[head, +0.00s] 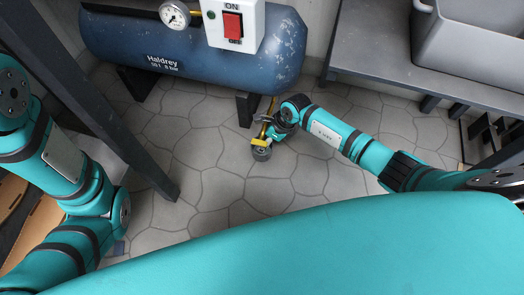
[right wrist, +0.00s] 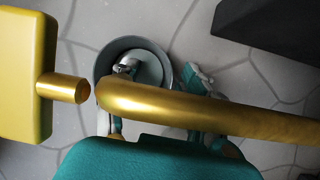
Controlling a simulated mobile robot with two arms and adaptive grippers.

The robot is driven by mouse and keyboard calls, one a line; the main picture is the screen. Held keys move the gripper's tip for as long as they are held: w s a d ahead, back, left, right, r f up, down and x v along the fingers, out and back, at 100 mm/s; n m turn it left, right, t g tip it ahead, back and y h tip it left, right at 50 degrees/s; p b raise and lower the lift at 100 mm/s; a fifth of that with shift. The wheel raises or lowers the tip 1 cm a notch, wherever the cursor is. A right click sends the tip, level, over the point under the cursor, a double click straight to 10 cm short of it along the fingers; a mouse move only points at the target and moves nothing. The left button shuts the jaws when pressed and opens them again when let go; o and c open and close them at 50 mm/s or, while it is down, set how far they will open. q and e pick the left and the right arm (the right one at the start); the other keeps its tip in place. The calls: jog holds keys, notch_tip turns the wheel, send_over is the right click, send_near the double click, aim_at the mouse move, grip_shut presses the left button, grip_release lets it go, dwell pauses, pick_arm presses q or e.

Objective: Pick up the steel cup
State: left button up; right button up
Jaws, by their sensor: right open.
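The steel cup (head: 262,155) is a small grey round vessel on the floor, below the tank's yellow drain fitting. In the right wrist view the cup (right wrist: 154,67) shows its open mouth, partly covered by the brass pipe. My right gripper (head: 270,130) is open and close above the cup. In the right wrist view the right gripper (right wrist: 162,73) has one fingertip over or inside the cup's mouth and the other to the right of its rim. Contact cannot be told. My left arm shows at the left, but its gripper is out of view.
A blue compressor tank (head: 120,45) stands above the cup. Its brass pipe (right wrist: 200,115) and yellow block (right wrist: 25,60) pass close over the gripper. A dark tank foot (head: 247,107) is beside it. A grey bench (head: 380,50) is right; a dark post (head: 110,130) is left.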

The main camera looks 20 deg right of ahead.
grip_shut()
jog(key=shift+d+r, duration=0.1)
dwell(0.3)
